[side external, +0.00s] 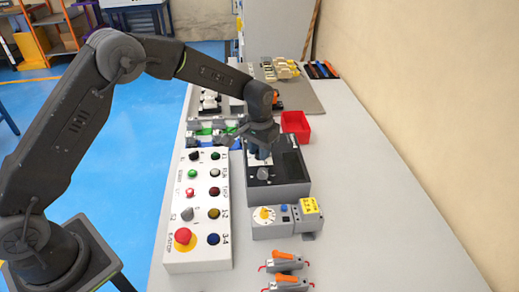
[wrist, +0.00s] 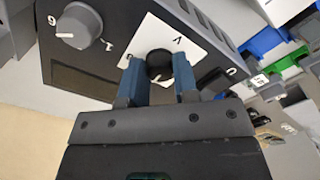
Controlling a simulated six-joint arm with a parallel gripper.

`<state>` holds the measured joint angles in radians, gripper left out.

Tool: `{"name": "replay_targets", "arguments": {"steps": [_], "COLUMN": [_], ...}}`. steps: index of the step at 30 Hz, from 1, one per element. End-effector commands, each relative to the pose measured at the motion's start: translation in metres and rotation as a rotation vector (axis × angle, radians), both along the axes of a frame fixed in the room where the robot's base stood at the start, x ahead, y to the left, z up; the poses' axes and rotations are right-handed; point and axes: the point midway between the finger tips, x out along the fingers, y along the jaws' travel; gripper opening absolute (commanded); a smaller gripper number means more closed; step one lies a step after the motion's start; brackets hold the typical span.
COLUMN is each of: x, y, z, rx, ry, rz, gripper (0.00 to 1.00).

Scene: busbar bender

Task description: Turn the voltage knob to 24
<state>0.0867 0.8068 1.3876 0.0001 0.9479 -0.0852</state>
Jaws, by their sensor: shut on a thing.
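The black power box (side external: 290,188) stands on the table, with my gripper (side external: 261,152) reaching down onto its top. In the wrist view, the blue fingers of my gripper (wrist: 158,72) are on both sides of a small black knob (wrist: 159,64) and shut on it. This knob sits on a white plate (wrist: 195,46) marked with a V and has a white pointer mark. The lower part of the knob and some of the plate are hidden by the fingers. A larger grey knob (wrist: 80,24) with a white pointer stands beside it, apart from my gripper.
A white button panel (side external: 200,245) with a red emergency button lies left of the box. A grey device with a yellow dial (side external: 270,226) stands in front of it. A red bin (side external: 296,123) stands behind. The table's right side (side external: 400,230) is clear.

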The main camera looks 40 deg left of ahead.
Motion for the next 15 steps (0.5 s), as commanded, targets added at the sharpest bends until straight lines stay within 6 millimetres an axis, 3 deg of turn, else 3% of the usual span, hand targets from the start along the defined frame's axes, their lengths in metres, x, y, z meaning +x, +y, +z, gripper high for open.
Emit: {"name": "replay_targets", "arguments": {"steps": [7,8,15], "x": [0.0013,0.0013,0.0007], "y": [0.0004,0.0004,0.0002], "z": [-0.0003,-0.0003,-0.0002], "rx": [0.000,0.000,0.000], "ry": [-0.005,-0.005,-0.003], "rz": [0.001,0.001,0.002], "gripper": [0.04,0.29,0.52]}}
